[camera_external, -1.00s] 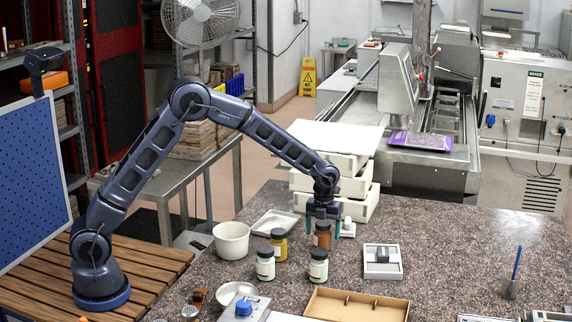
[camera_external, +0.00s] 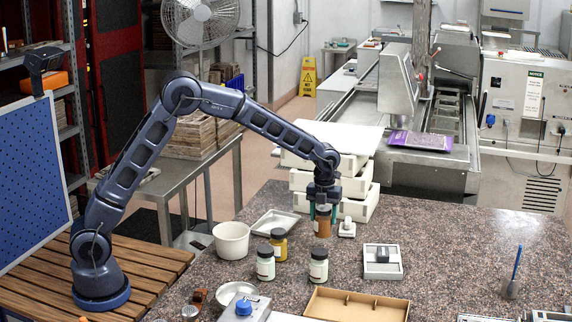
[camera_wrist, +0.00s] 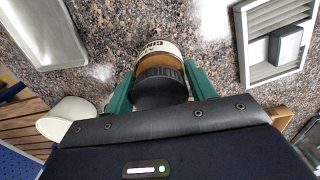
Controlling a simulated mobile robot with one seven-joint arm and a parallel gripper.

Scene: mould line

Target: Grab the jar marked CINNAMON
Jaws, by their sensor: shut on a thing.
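A jar of brown powder (camera_external: 322,228) with a dark lid is between the fingers of my gripper (camera_external: 323,214). In the wrist view the same jar (camera_wrist: 158,68) shows its black ribbed lid and a pale label; the letters are partly readable and look like the start of CINNAMON. My gripper (camera_wrist: 160,88) is shut on it, with a green finger on each side. The jar appears to be held a little above the speckled counter (camera_external: 440,240).
A yellow jar (camera_external: 279,246) and two pale green jars (camera_external: 265,264) (camera_external: 318,267) stand to the left and in front. Counter at right is mostly clear.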

